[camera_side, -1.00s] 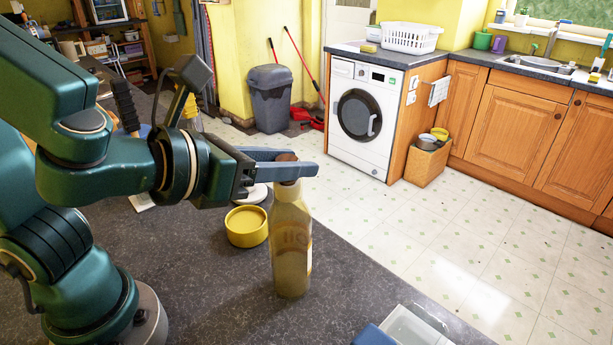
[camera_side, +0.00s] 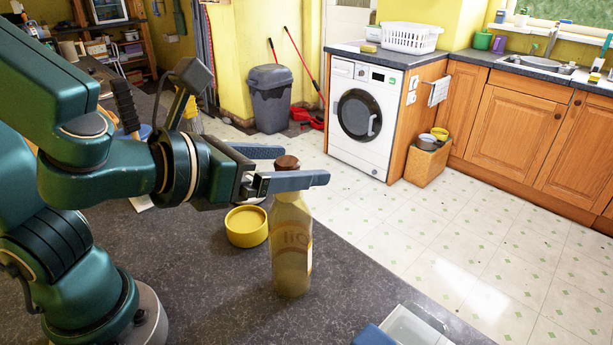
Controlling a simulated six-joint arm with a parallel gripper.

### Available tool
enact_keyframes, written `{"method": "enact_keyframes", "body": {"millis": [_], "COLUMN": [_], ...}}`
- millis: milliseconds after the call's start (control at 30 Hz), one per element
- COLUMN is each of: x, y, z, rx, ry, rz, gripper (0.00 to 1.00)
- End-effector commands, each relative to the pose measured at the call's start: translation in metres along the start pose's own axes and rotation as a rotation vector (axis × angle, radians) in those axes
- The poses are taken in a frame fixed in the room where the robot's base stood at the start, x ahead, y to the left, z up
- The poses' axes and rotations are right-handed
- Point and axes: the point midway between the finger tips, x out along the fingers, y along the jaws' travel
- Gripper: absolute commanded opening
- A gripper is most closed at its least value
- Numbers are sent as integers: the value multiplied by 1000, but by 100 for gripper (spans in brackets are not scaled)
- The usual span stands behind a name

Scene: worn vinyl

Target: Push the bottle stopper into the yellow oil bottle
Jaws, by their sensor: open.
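The yellow oil bottle (camera_side: 291,249) stands upright on the dark counter. The brown bottle stopper (camera_side: 286,162) is at the top of the bottle, in line with its neck. My gripper (camera_side: 297,166) is open at the height of the stopper, one finger behind it and one in front. The front finger hides the bottle's mouth and the lower part of the stopper, so I cannot tell how deep the stopper sits.
A yellow round container (camera_side: 246,227) stands on the counter just left of the bottle. A clear tray (camera_side: 412,328) and a blue object (camera_side: 374,336) lie at the front right. The counter's edge runs close behind the bottle on the right.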

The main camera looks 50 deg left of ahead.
Motion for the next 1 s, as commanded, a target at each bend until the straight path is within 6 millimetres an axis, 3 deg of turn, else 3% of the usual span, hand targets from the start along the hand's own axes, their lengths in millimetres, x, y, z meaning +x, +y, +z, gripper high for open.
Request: {"method": "enact_keyframes", "body": {"millis": [533, 567, 1000], "x": [0, 0, 0], "y": [0, 0, 0], "z": [0, 0, 0], "rx": [0, 0, 0], "ry": [-1, -1, -1], "rz": [0, 0, 0], "gripper": [94, 100, 100]}}
